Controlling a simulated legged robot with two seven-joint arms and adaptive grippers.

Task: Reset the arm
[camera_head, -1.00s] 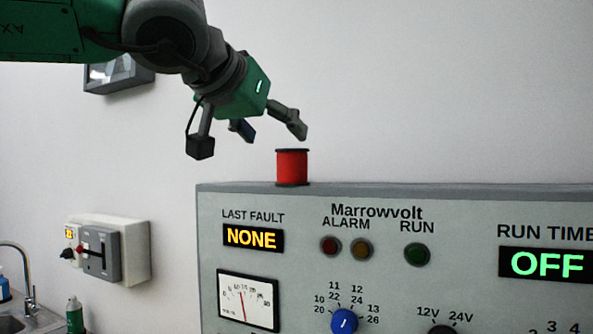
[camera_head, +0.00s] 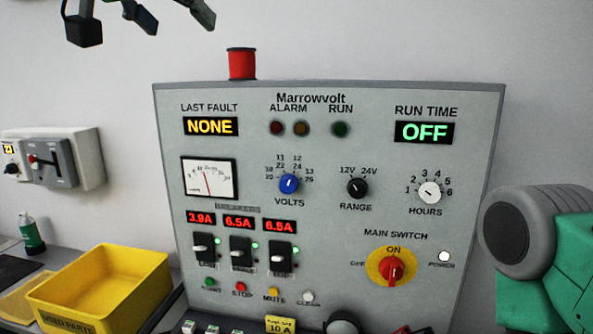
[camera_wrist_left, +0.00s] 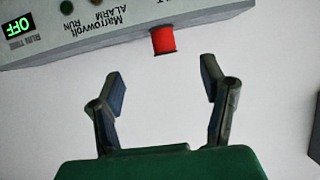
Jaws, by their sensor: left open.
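My left gripper (camera_head: 170,10) shows only in part at the top left of the head view, its fingers above and left of the panel. In the left wrist view its two fingers (camera_wrist_left: 163,90) are spread apart with nothing between them. A red spool-like cylinder (camera_head: 242,64) stands on top of the grey Marrowvolt panel (camera_head: 330,160). It also shows in the wrist view (camera_wrist_left: 163,40), beyond the fingertips and apart from them. A green and grey part of my right arm (camera_head: 545,245) is at the right edge; its gripper is not visible.
A yellow bin (camera_head: 100,290) stands at the lower left, near a green bottle (camera_head: 31,232). A grey wall switch box (camera_head: 55,160) is at the left. The panel carries a red main switch (camera_head: 391,269), knobs and breakers. The wall above the panel is clear.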

